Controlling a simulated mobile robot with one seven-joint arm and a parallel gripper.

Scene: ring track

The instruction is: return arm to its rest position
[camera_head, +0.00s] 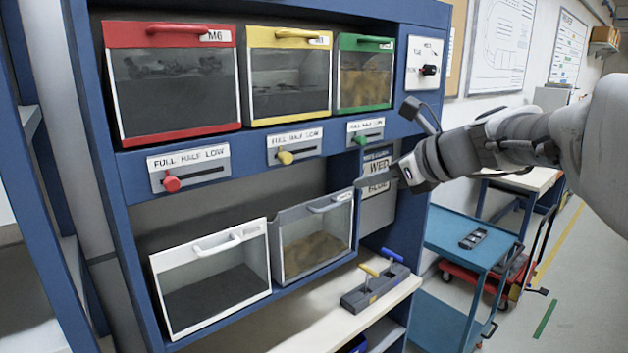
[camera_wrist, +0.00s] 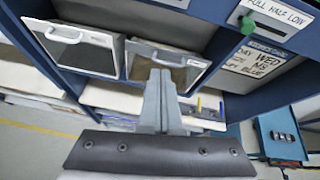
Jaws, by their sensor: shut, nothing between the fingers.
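My arm reaches in from the right in the head view. My gripper (camera_head: 372,180) is in front of the blue rack, below the green slider (camera_head: 361,139) and right of the grey bin (camera_head: 316,238). In the wrist view my gripper (camera_wrist: 161,75) shows its fingers together with nothing between them. They point toward the shelf and the lower bins, and they overlap the grey bin in that view. I cannot tell whether the fingertips touch anything.
Red (camera_head: 175,85), yellow (camera_head: 289,75) and green (camera_head: 364,73) bins fill the upper row. A white bin (camera_head: 210,278) sits lower left. A grey holder (camera_head: 375,287) stands on the shelf. A blue cart (camera_head: 465,240) stands right of the rack.

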